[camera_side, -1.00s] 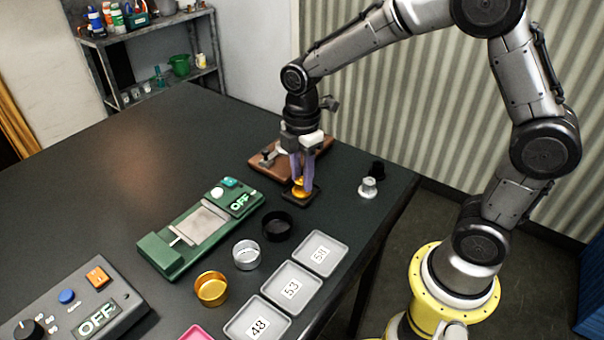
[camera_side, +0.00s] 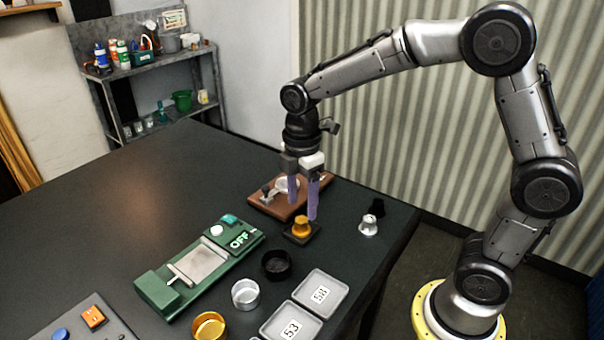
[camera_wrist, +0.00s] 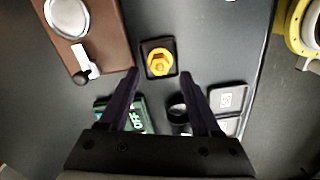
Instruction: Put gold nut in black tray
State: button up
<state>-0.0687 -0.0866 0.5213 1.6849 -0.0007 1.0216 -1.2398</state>
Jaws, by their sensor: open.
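The gold nut (camera_side: 301,225) sits in the small square black tray (camera_side: 315,234) on the dark table. Both also show in the wrist view, the nut (camera_wrist: 159,62) inside the rim of the tray (camera_wrist: 146,45). My gripper (camera_side: 303,209) is open and empty just above the nut, its two purple fingers spread apart and clear of it. In the wrist view the open fingertips (camera_wrist: 160,74) are on either side below the nut.
A brown wooden board (camera_side: 268,205) with a round metal plate lies behind the tray. A silver knob-like part (camera_side: 368,226) stands to the right. A green device (camera_side: 160,292), a black cup (camera_side: 276,265), a silver cup (camera_side: 245,293) and numbered grey trays (camera_side: 320,291) are nearer.

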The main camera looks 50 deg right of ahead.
aim_at(302, 219)
notch_tip(302, 219, up, 8)
jog(key=s+d+m+t, duration=0.2)
jog(key=s+m+t, duration=0.3)
jog(key=s+m, duration=1)
jog(key=s, duration=0.3)
jog(key=shift+s+d+t, duration=0.2)
jog(key=shift+s+t, duration=0.1)
